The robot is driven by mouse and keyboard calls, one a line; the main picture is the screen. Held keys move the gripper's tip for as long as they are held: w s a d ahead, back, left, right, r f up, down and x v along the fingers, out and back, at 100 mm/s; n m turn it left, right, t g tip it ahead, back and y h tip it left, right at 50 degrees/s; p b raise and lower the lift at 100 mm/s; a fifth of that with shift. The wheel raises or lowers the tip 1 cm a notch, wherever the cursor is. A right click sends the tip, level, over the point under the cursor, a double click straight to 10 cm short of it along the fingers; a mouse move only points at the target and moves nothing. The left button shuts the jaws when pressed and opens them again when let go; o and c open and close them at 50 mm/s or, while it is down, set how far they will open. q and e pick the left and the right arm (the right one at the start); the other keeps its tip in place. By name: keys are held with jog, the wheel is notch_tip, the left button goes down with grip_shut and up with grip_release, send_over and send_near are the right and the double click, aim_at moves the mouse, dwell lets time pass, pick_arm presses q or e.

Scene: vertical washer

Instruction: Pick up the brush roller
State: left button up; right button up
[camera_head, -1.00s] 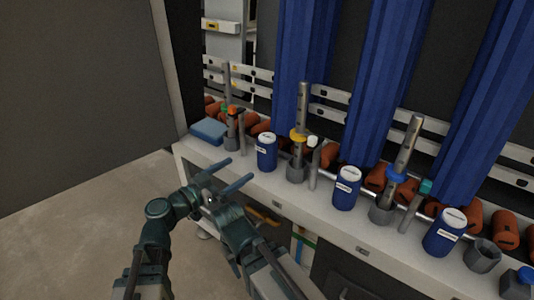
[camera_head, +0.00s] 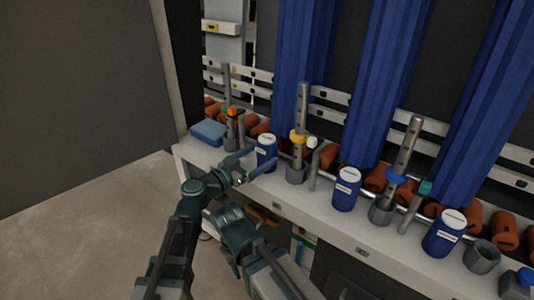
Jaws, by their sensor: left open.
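My left gripper (camera_head: 248,164) is open, with its two fingers spread above the front edge of the white counter, close to the leftmost blue canister. Nothing is between the fingers. I cannot tell for sure which thing is the brush roller. Several orange-brown rollers (camera_head: 374,178) lie in a row along the back of the counter, partly hidden behind the canisters and poles. Grey upright poles with coloured collars stand in front of them, one with a yellow collar (camera_head: 297,138) and one with a blue collar (camera_head: 396,178).
Blue canisters (camera_head: 346,189) stand along the white counter (camera_head: 330,213). A blue block (camera_head: 208,132) lies at its left end. Long blue curtains (camera_head: 392,80) hang behind, by white slotted rails (camera_head: 520,155). The floor (camera_head: 90,230) at left is clear.

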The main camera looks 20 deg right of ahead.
pick_arm(q)
jog(key=x, duration=0.4)
jog(key=shift+w+r, duration=0.1)
jog(key=shift+w, duration=0.05)
jog(key=c, duration=1.4)
